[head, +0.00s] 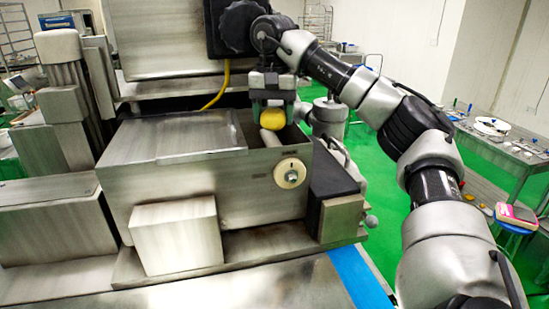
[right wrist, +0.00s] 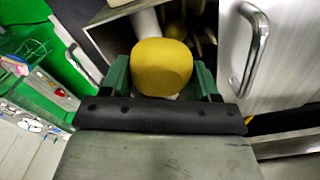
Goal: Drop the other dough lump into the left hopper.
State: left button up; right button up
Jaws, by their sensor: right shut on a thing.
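My right gripper (head: 272,110) is shut on a yellow rounded dough lump (head: 272,121). It holds the lump at the open right end of a metal hopper box (head: 205,185) in the head view. A pale rounded part (head: 270,138) shows inside the opening, just below the lump. In the right wrist view the lump (right wrist: 162,66) sits between the green fingers, with the hopper opening behind it. The hopper floor is mostly hidden. I cannot tell whether this box is the left hopper. My left gripper is not in view.
A flat metal cover (head: 165,137) closes the left part of the box top. A metal door handle (right wrist: 256,45) is close to the gripper in the wrist view. Green floor (head: 385,170) lies to the right.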

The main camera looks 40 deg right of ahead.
notch_tip(320, 180, down, 10)
jog(key=shift+s+d+f, duration=0.1)
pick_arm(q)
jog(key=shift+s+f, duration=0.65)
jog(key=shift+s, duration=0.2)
pick_arm(e)
jog(key=shift+d+f, duration=0.1)
pick_arm(q)
jog(key=shift+b, duration=0.3)
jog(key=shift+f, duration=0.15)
pick_arm(e)
jog(key=shift+f, duration=0.2)
jog(key=shift+f, duration=0.4)
jog(key=o, duration=1)
jog(key=shift+c, duration=0.2)
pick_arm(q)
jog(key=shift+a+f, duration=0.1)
